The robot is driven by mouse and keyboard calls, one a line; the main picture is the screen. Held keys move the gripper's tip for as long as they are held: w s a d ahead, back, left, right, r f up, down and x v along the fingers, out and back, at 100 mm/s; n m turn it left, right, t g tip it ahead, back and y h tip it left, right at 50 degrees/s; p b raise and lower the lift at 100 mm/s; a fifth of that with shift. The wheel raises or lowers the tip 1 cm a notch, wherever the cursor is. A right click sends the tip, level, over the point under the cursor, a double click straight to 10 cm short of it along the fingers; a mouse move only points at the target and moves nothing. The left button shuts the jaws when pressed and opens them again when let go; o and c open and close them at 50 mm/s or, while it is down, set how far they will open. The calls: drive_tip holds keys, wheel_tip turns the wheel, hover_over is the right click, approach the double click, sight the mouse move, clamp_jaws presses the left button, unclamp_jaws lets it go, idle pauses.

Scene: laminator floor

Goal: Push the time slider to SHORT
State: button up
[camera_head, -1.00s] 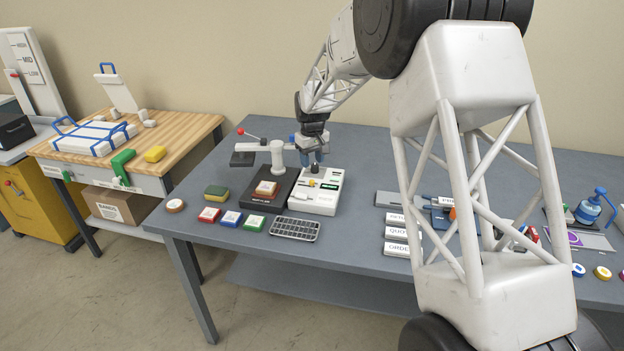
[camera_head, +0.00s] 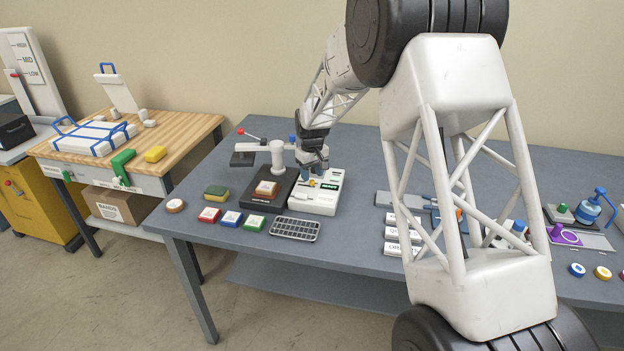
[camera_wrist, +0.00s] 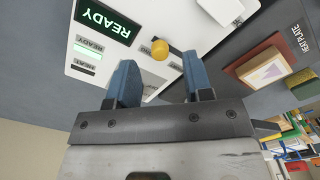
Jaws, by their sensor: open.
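The white laminator control unit (camera_head: 318,199) stands near the left end of the grey table. In the wrist view its white panel (camera_wrist: 110,68) shows a green READY display (camera_wrist: 108,22) and small labels. A yellow knob (camera_wrist: 160,50) sits on a dark slot in the panel, with a partly hidden label beside it. The words SHORT and LONG cannot be read. My gripper (camera_wrist: 159,60) is open, with its two blue fingers over the panel on either side of the knob. Whether a finger touches the knob is unclear. In the head view my gripper (camera_head: 313,165) hangs over the unit's back part.
The dark heat plate base (camera_head: 268,203) with a brown and white block stands just left of the unit, beside a grey press post (camera_head: 278,158). A grey grid rack (camera_head: 295,228) and coloured blocks lie in front.

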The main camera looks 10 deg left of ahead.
sight(312, 183)
drive_tip(key=shift+f, duration=1.25)
clamp_jaws()
